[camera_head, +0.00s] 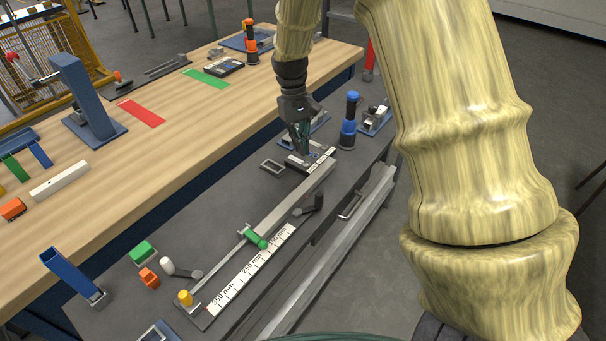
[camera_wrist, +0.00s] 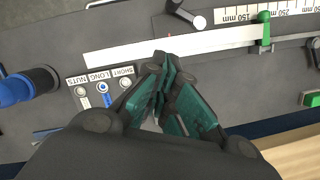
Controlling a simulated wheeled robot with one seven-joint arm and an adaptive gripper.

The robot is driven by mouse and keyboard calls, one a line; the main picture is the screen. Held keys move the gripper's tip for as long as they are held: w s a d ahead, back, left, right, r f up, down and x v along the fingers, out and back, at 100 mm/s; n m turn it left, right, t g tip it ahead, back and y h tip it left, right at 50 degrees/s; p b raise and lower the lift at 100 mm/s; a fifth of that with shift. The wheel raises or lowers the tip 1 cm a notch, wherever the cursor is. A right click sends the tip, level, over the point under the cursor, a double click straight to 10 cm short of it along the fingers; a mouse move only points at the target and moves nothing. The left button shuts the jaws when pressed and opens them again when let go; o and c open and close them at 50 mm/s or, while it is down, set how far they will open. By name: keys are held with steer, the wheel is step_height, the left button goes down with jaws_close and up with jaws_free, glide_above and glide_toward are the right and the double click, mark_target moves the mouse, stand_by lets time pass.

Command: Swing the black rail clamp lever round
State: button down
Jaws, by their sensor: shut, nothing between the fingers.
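The black lever (camera_head: 309,205) sits on the dark bench top beside the near side of the long light metal rail (camera_head: 285,207), close to the low end of the millimetre scale. In the wrist view the black lever (camera_wrist: 182,10) is at the top edge, partly cut off, with a round light pivot end. My gripper (camera_head: 304,151) is shut and empty, pointing down over the far end of the rail, by the labelled tray. In the wrist view its fingertips (camera_wrist: 163,63) are together, near the rail's edge and apart from the lever.
A white millimetre scale (camera_head: 250,270) lies along the rail. A green clamp (camera_head: 256,238) crosses the rail farther along. A blue-and-black bottle-shaped item (camera_head: 349,120) stands right of my gripper. A metal handle (camera_head: 351,206) juts from the bench front.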

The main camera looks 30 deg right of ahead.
steer(key=p+x, duration=0.3)
steer(key=x, duration=0.6)
steer(key=shift+f, duration=0.15)
steer(key=shift+s+a+f+p, duration=0.1)
steer(key=shift+s+p, duration=0.45)
steer(key=shift+s, duration=0.5)
steer(key=shift+s+a+f+p, duration=0.15)
steer(key=shift+s+p, duration=0.35)
steer(key=shift+s, duration=0.5)
steer(key=shift+d, duration=0.15)
